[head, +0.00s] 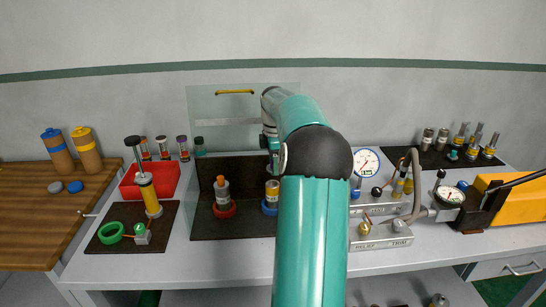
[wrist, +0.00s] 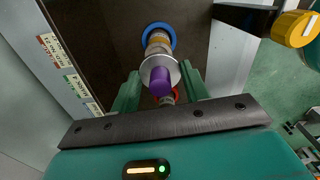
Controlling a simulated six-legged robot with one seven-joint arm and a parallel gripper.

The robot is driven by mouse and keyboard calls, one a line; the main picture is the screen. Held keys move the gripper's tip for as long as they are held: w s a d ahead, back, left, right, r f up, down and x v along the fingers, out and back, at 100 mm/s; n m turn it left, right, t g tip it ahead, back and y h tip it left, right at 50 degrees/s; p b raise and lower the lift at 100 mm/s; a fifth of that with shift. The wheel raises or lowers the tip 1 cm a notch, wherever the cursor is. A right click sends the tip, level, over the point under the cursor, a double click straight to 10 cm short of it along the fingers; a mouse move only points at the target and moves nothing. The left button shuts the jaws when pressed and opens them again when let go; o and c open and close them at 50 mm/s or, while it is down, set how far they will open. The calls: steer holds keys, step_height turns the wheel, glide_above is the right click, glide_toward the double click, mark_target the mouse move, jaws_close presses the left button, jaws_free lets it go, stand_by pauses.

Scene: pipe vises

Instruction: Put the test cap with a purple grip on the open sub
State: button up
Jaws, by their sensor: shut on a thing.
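The test cap with a purple grip (wrist: 161,82) has a silver metal disc and sits between the two teal fingers of my gripper (wrist: 160,90), which is shut on it. Past the disc, a tan and grey sub (wrist: 158,43) stands in a blue vise ring (wrist: 171,30). The cap lines up over this sub; I cannot tell whether they touch. In the head view the yellow-banded sub (head: 272,191) stands in the blue ring (head: 269,208), partly hidden by my arm.
An orange-topped sub (head: 222,190) stands in a red ring (head: 224,209) to the left. Several small cylinders stand behind a red tray (head: 128,190). Gauges (head: 366,163) and a relief block (head: 380,237) stand right of my arm.

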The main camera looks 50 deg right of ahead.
steer(key=shift+w+f, duration=0.2)
steer(key=shift+f, duration=0.3)
steer(key=shift+w+f, duration=0.2)
steer(key=shift+f, duration=0.3)
steer(key=shift+s+f, duration=0.2)
steer(key=shift+w+f, duration=0.2)
steer(key=shift+f, duration=0.15)
steer(key=shift+s, duration=0.15)
steer(key=shift+f, duration=1.4)
stand_by(0.3)
steer(key=o, duration=1.1)
steer(key=shift+r, duration=0.15)
